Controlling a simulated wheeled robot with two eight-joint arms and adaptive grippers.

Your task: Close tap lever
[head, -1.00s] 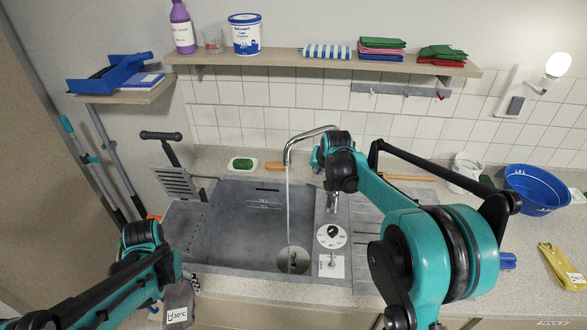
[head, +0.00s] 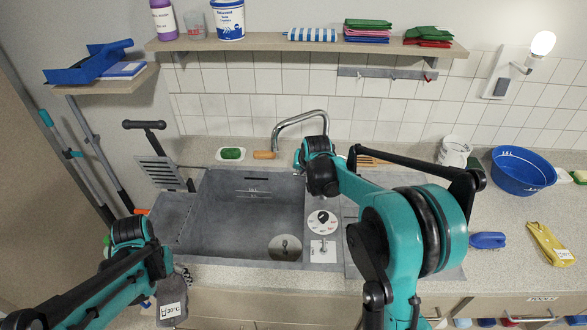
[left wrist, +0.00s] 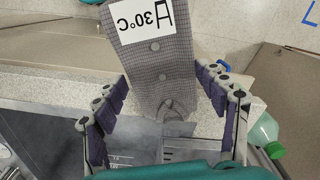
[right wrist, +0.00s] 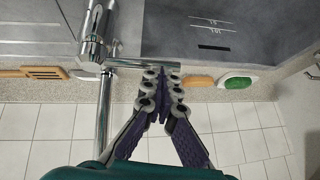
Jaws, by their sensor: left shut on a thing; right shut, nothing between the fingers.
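The chrome tap (head: 300,117) arches behind the grey sink (head: 245,222) in the head view, and no water stream shows under its spout. In the right wrist view the tap (right wrist: 103,120) stands left of my right gripper (right wrist: 161,88). A short chrome bar (right wrist: 145,64), apparently the lever, points right from it, just beyond the fingertips. I cannot tell whether they touch. The right gripper is shut and empty; my wrist hides its fingers in the head view. My left gripper (left wrist: 165,105) is shut on a grey cloth (left wrist: 160,70) labelled 30°C, which also shows in the head view (head: 172,308).
A dish with a green sponge (head: 232,154) sits behind the sink. A white container (head: 454,151), a blue basin (head: 522,171), a blue brush (head: 487,240) and a yellow cloth (head: 548,243) stand or lie on the right counter. A shelf (head: 300,45) spans above.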

